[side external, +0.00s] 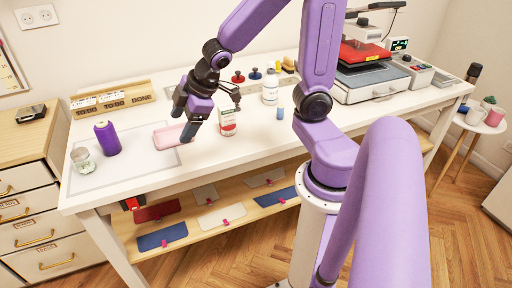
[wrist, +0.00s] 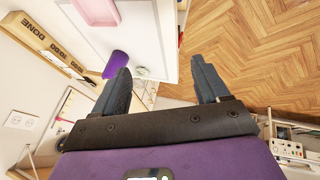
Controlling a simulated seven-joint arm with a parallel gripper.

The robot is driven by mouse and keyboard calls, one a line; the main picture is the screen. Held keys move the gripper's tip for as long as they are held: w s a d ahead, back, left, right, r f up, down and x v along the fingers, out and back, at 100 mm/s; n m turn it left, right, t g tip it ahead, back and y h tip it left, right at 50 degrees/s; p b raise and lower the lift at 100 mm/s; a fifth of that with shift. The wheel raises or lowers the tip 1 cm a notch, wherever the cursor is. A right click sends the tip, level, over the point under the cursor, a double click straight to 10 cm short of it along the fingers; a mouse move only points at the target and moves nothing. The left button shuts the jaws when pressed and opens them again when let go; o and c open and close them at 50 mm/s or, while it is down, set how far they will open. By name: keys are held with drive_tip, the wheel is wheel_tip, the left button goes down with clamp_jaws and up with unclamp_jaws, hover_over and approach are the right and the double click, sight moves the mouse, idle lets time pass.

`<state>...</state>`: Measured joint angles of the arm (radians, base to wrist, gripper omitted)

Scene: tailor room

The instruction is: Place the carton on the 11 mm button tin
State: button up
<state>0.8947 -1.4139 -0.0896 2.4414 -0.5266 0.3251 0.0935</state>
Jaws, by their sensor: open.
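The carton (side external: 228,124), a small white box with red and green print, stands upright on the white table, right of my gripper. My gripper (side external: 183,119) is open and empty above the table, its fingers pointing down and left. Both fingers also show apart in the wrist view (wrist: 162,75), with nothing between them. A shallow pink rectangular container (side external: 168,140) lies on the table just left of the gripper; it also shows at the top of the wrist view (wrist: 97,10). No 11 mm label is readable, so I cannot tell whether this is the button tin. The carton is not visible in the wrist view.
A purple cylinder (side external: 107,138) and a clear glass (side external: 83,160) stand at the left. A white bottle (side external: 270,90) and a small blue cylinder (side external: 280,113) stand right of the carton. A wooden organiser (side external: 112,101) lines the back left. The front table strip is clear.

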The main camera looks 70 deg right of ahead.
drive_tip(key=s+a+n+g, duration=0.2)
drive_tip(key=s+g, duration=0.3)
drive_tip(key=s, duration=1.5)
drive_tip(key=shift+a+g+h, duration=0.3)
drive_tip(key=shift+a+h, duration=0.1)
drive_tip(key=shift+a, duration=0.3)
